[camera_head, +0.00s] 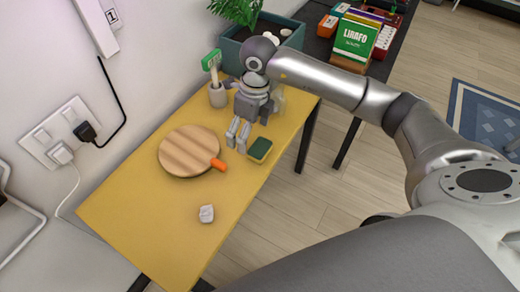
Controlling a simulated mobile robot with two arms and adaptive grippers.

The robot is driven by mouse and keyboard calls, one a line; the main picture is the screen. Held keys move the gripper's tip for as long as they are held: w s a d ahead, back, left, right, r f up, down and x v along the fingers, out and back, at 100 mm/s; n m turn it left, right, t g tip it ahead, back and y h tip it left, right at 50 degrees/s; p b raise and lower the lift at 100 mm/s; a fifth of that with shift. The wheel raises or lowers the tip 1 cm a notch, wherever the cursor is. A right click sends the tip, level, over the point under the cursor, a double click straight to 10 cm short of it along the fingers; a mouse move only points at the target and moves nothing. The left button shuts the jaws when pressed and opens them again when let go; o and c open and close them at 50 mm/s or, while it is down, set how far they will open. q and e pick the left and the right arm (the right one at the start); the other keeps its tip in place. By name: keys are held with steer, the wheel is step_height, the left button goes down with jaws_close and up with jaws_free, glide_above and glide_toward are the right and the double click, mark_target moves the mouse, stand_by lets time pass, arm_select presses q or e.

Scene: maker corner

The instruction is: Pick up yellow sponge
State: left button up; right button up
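A small sponge (259,148), dark green on top with a yellow lower part, lies on the yellow table (150,218) near its right edge. My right gripper (237,138) reaches in from the right and points down over the table, just left of the sponge and apart from it in the picture. Its two fingers show a gap with nothing between them. My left gripper is out of view.
A round wooden paddle (188,150) with an orange handle end lies left of the gripper. A crumpled white piece (206,213) lies nearer. A cup with a green-headed brush (217,95) and a planter (231,58) stand behind. The table's front part is mostly clear.

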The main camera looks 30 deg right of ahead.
steer(key=d+h, duration=0.2)
steer(key=d, duration=0.2)
steer(key=p, duration=0.1)
glide_above(260, 147)
step_height(260, 147, down, 4)
steer(key=shift+f, duration=0.2)
step_height(260, 147, down, 5)
steer(key=shift+r+p, duration=0.15)
steer(key=shift+p, duration=0.8)
steer(key=shift+f, duration=0.55)
steer(key=c, duration=0.7)
